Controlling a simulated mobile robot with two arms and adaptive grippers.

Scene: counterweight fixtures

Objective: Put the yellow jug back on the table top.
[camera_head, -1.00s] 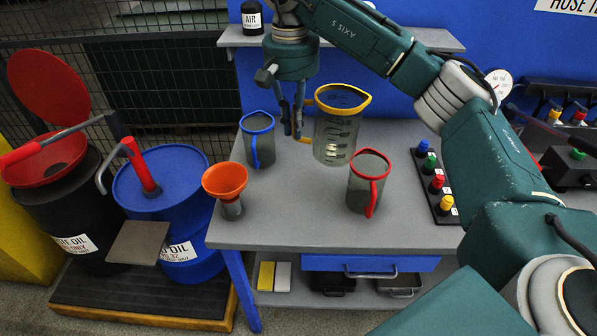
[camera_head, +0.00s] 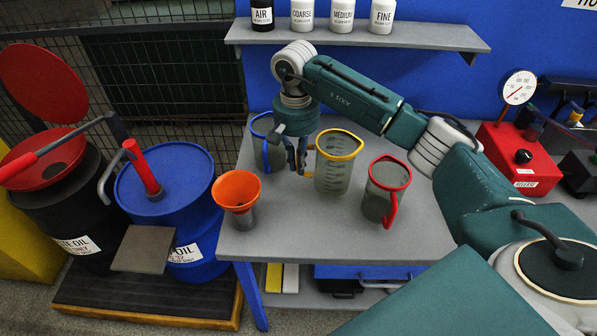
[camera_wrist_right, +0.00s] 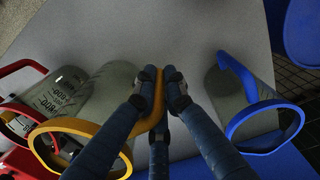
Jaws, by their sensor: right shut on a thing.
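The yellow jug (camera_head: 333,172), clear with a yellow rim and handle, is upright over the grey table top (camera_head: 290,231), between the blue jug (camera_head: 276,158) and the red jug (camera_head: 378,200). My right gripper (camera_head: 298,168) points down and is shut on the yellow jug's handle. In the right wrist view, the fingers (camera_wrist_right: 158,88) pinch the yellow handle, with the yellow jug (camera_wrist_right: 108,88) to their left. The jug's base is at or very near the table top; I cannot tell if it touches. My left gripper is not in view.
The red jug stands close on the right of the yellow one; the blue jug is behind my gripper, partly hidden. An orange funnel (camera_head: 236,189) stands at the table's left edge. A shelf (camera_head: 350,36) with bottles hangs above. The table's front is clear.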

